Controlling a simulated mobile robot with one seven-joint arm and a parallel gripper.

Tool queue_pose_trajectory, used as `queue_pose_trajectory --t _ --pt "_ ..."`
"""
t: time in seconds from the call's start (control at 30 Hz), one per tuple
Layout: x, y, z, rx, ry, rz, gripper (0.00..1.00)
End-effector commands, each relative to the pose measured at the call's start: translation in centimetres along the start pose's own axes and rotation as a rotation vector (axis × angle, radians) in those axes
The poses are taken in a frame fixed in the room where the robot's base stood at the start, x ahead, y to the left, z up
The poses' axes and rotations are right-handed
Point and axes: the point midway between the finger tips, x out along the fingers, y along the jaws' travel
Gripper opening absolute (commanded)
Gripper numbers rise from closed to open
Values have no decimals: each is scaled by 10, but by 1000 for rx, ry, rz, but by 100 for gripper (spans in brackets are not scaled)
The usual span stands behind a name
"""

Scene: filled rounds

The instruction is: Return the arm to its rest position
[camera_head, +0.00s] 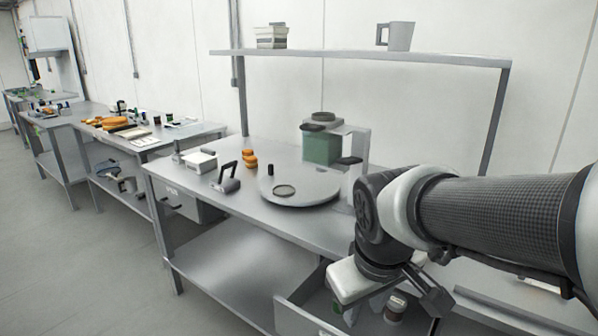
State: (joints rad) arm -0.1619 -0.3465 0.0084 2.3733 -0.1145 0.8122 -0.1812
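My arm reaches in from the right edge, with a black, patterned link and a white and black wrist. My gripper (392,296) points down at the lower right, over an open drawer (300,318) below the bench top. Dark parts of it show at the left and right, but its fingertips are not clear, so I cannot tell how wide it is. A small jar with a dark lid (396,307) shows below the wrist, in or over the drawer. I cannot tell whether the gripper touches it.
The bench (225,203) holds a round grey plate (318,193), a machine with a green tank (320,148), orange pieces (250,160) and a dark-handled block (226,180). A shelf (350,56) above carries a grey mug (400,37). Floor at the left is clear.

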Motion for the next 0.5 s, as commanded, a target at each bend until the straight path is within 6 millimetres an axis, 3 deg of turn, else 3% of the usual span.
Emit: queue_pose_trajectory --t 0.1,0.43,0.5 --pt "-27 9 19 148 63 7 31" --pt "-68 13 59 431 188 7 31" --pt "-91 17 51 431 182 4 31"
